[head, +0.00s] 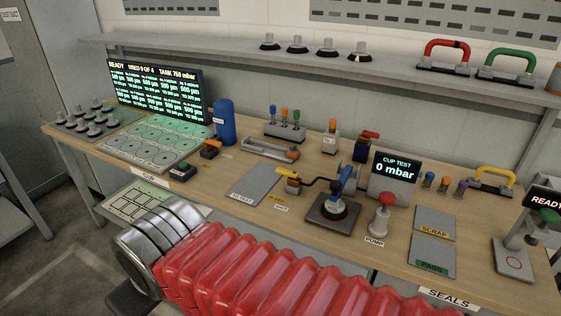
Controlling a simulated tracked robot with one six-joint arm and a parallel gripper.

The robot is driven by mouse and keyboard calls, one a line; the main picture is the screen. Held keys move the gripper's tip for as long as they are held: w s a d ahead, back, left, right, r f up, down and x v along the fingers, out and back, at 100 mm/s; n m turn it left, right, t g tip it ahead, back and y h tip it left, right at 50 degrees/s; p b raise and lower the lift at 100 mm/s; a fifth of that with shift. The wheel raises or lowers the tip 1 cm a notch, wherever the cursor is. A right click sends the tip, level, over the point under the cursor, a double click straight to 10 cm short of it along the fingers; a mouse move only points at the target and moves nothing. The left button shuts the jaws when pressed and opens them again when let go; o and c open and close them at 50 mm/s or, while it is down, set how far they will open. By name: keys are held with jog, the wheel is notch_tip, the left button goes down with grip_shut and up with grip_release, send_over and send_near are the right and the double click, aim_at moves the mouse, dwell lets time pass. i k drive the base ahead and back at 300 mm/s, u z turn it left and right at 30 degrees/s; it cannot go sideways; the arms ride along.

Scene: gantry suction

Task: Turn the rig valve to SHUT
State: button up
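The rig valve (293,185) is a small brass-coloured body with a yellow lever (286,174), on the bench left of the cup test rig. The lever points up and to the left in the picture. A black hose runs from the valve toward the rig. A yellow label and a white label (281,209) lie in front of it; the white one seems to read SHUT, but the print is small. The cup test display (395,168) reads 0 mbar. My gripper is not in view.
A dark test plate with a blue-handled fitting (345,180) and a red pump knob (384,201) stand right of the valve. A grey pad (253,184) lies flat to its left. A red ribbed sleeve (260,270) with metal rings fills the front.

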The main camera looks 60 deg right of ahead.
aim_at(286, 172)
jog(key=z, duration=0.5)
jog(key=i, duration=0.85)
jog(key=z, duration=0.6)
